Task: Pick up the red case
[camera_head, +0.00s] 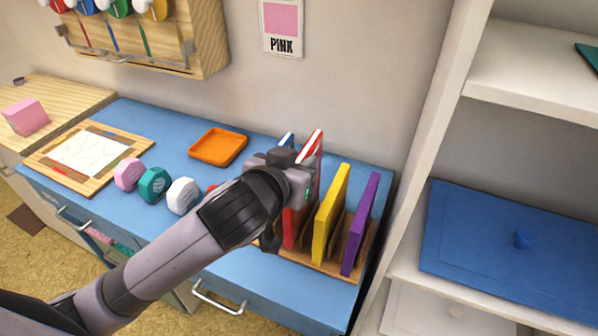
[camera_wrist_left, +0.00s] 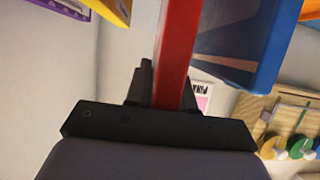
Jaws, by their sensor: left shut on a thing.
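The red case (camera_head: 291,228) is upright in the row of cases at the wooden rack (camera_head: 320,265), left of the yellow case (camera_head: 332,215). My left gripper (camera_head: 303,182) is shut on it from the near side, and the arm hides much of it. In the left wrist view the red case (camera_wrist_left: 177,55) runs between the two fingers of the left gripper (camera_wrist_left: 167,88). Its lower edge is close to the rack; I cannot tell whether it is clear of its slot. My right gripper is not in view.
A purple case (camera_head: 360,225) stands right of the yellow one, and a blue case (camera_head: 287,139) left of the red one. An orange tray (camera_head: 218,147), several inkpad-like stamps and a framed paper (camera_head: 88,153) lie left. White shelving (camera_head: 425,150) rises right.

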